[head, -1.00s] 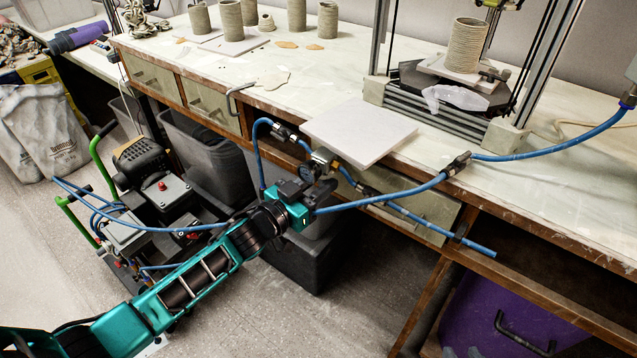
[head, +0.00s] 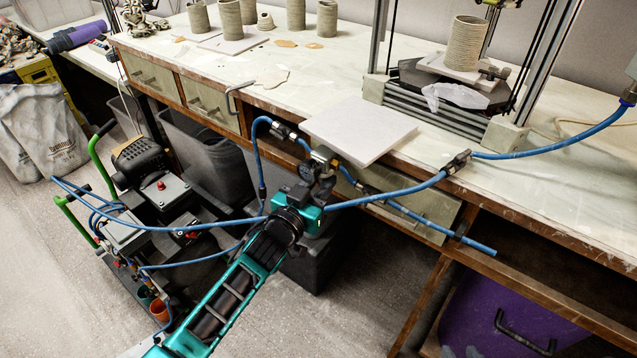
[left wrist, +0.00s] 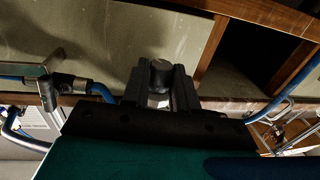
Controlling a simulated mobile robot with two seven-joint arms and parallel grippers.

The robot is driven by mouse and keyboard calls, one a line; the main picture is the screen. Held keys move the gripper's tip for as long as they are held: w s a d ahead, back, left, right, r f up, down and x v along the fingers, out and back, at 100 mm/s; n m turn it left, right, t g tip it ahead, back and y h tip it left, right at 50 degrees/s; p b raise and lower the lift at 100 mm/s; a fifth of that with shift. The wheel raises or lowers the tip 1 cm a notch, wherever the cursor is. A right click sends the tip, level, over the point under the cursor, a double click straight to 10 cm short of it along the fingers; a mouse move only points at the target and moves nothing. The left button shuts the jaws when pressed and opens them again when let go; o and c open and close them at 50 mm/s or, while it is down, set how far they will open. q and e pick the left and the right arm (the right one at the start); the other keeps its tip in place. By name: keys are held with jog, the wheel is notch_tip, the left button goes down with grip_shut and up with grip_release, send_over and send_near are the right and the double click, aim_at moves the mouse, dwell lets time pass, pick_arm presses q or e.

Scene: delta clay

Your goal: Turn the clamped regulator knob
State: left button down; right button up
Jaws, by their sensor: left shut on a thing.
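The regulator (head: 322,154) with its round gauge is at the bench's front edge in the head view, with blue hoses to either side. My left gripper (head: 314,178) is at the regulator, just below the gauge. In the left wrist view my left gripper (left wrist: 160,88) has its two dark fingers closed on the sides of a dark round knob (left wrist: 160,72). The far side of the knob is hidden. My right gripper is in neither view.
A white board (head: 360,130) lies on the bench top close to the regulator. Blue hose (head: 405,190) runs along the bench front. A compressor (head: 165,190) stands on the floor at left. Dark bins (head: 205,150) are under the bench. A clay printer (head: 455,110) stands at the back right.

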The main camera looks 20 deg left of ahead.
pick_arm(q)
jog(key=shift+y, duration=0.3)
jog(key=c, duration=0.9)
grip_release()
jog(key=shift+s, duration=0.1)
jog(key=s, duration=0.4)
jog(key=s+a+p, duration=0.1)
jog(key=s, duration=0.3)
jog(key=s+a, duration=0.1)
jog(key=s, duration=0.3)
jog(key=shift+s+a, duration=0.1)
jog(key=shift+s, duration=0.15)
